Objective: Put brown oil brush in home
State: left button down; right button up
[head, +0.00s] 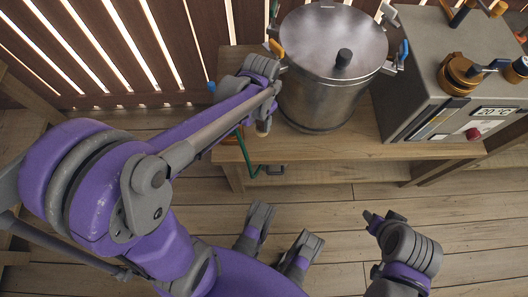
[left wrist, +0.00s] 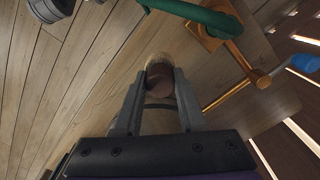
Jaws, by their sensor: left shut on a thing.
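My left gripper (left wrist: 159,88) is shut on a brown, rounded thing with a paler tan end, which I take to be the brown oil brush (left wrist: 160,73). In the head view, the left gripper (head: 263,122) is beside the steel pot, at the left end of the wooden bench; the brush is small and mostly hidden there. My right gripper (head: 383,218) hangs over the floor at the lower right, and its jaw gap is not clear. I cannot identify the brush's home in either view.
A lidded steel pot (head: 327,85) and a grey machine (head: 430,75) with a 20 °C display stand on the wooden bench (head: 345,146). A green pipe (left wrist: 197,14) and a copper-coloured fitting (left wrist: 240,55) are close beyond the left gripper. The planked floor (head: 335,205) is mostly clear.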

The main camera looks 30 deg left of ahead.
aim_at(263, 134)
pick_arm(q)
jog(key=shift+s+d+f, duration=0.15)
jog(key=shift+s+d, duration=0.1)
jog(key=shift+d+f, duration=0.1)
jog(key=shift+f, duration=0.15)
notch_tip(263, 134, down, 6)
jog(key=shift+r+b, duration=0.2)
jog(key=shift+b, duration=0.85)
jog(key=shift+f+b, duration=0.6)
jog(key=shift+f, duration=1.4)
pick_arm(e)
jog(key=shift+s+d+f, duration=0.1)
jog(key=shift+s+f, duration=0.05)
jog(key=shift+f, duration=0.9)
jog(key=shift+s+d+f, duration=0.1)
jog(key=shift+s+f, duration=0.05)
jog(key=shift+f, duration=0.9)
pick_arm(q)
jog(key=shift+f, duration=0.2)
jog(key=shift+c, duration=2.4)
grip_release()
pick_arm(e)
jog(key=shift+a+f, duration=0.1)
jog(key=shift+f, duration=0.05)
pick_arm(q)
jog(key=shift+r, duration=0.15)
